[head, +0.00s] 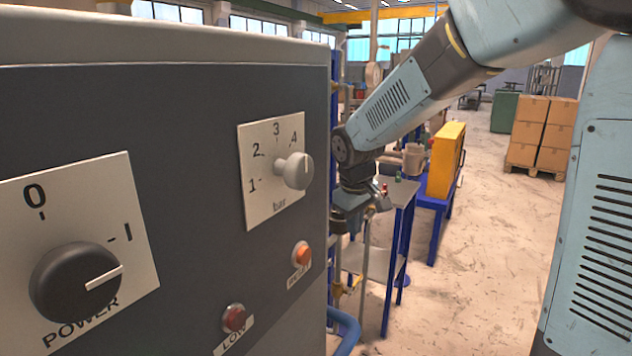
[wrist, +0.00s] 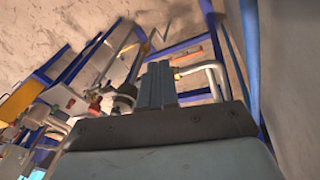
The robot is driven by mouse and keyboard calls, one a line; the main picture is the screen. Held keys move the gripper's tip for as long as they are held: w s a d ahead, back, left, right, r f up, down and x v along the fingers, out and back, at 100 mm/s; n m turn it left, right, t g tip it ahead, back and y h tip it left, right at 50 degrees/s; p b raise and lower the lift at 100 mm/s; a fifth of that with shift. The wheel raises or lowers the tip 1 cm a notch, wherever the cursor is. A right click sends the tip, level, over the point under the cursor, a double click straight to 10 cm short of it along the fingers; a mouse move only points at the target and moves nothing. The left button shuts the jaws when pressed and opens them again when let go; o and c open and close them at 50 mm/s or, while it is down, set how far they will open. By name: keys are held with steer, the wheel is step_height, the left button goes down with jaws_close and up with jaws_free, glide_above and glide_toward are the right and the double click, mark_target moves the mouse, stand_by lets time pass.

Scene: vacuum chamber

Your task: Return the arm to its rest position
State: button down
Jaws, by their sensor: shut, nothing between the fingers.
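My arm (head: 400,100) reaches from the upper right down and left, bent at the elbow. My gripper (wrist: 157,70) is shut, with its fingers pressed together and nothing between them in the wrist view. In the head view my gripper (head: 350,205) hangs low past the right edge of the grey control panel (head: 190,140); its tips are hard to make out there. It appears apart from the panel's front face and near the blue-legged table behind.
The panel carries a black power knob (head: 75,283), a grey bar knob (head: 295,170), a red lamp (head: 234,318) and an orange lamp (head: 302,253). A blue-legged table (head: 400,192) and yellow box (head: 445,160) stand beyond. Cartons (head: 543,122) are farther back. Floor at right is clear.

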steer(key=s+d+r+m+t, duration=0.1)
steer(key=s+d+r+m, duration=0.3)
steer(key=s+d, duration=0.3)
steer(key=s+d+r+m+t, duration=0.1)
steer(key=s+d+r+m, duration=0.3)
steer(key=s, duration=1.1)
steer(key=shift+s+d+r+t+y, duration=0.3)
steer(key=shift+s+d+r+t, duration=0.15)
steer(key=shift+d, duration=1.4)
steer(key=shift+w, duration=0.1)
